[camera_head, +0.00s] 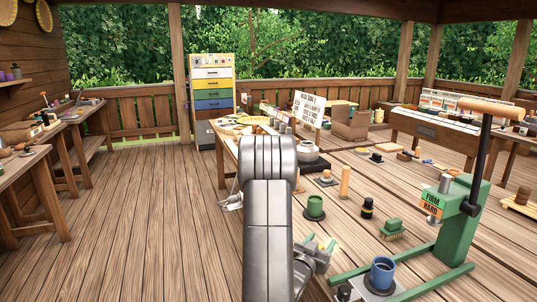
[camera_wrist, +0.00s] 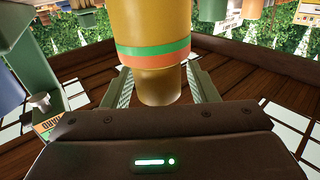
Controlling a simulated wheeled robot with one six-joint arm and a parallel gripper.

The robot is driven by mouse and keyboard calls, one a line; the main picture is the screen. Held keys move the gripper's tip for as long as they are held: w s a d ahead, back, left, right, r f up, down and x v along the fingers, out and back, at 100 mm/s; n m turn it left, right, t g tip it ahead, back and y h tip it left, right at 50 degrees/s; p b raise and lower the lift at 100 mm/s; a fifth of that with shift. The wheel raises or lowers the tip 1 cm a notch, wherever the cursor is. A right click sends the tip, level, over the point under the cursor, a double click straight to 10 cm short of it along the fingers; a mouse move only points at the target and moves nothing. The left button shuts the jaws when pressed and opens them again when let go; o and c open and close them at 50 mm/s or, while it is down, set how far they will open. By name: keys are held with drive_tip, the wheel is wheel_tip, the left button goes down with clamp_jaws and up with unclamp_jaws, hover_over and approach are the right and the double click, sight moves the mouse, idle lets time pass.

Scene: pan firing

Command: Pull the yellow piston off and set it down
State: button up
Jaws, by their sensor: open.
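The yellow piston (camera_wrist: 152,25) fills the upper middle of the wrist view. It is a yellow cylinder with a green and an orange band, and a narrower yellow end (camera_wrist: 159,88) below them. My gripper (camera_wrist: 162,88) is open, with one finger on each side of that narrower end. A gap shows at the left finger; contact at the right finger is hard to tell. In the head view my gripper (camera_head: 318,254) is beside my grey arm, above the bench. I cannot clearly make out the piston there, nor what it is seated on.
A green press (camera_head: 472,215) with a wooden handle and a FIRM/HARD sign stands at the right. A blue cup (camera_head: 383,273) is at its base. A green cup (camera_head: 315,207), a black-capped jar (camera_head: 367,208) and a green brush (camera_head: 392,229) stand on the bench behind my gripper.

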wheel_tip(320, 180, up, 8)
drive_tip(key=a+f+n+y+p, duration=0.1)
drive_tip(key=a+f, duration=0.2)
drive_tip(key=f, duration=0.2)
drive_tip(key=shift+w+f+t, duration=0.25)
drive_tip(key=shift+w+t, duration=0.1)
drive_tip(key=shift+t, duration=0.05)
idle(0.3)
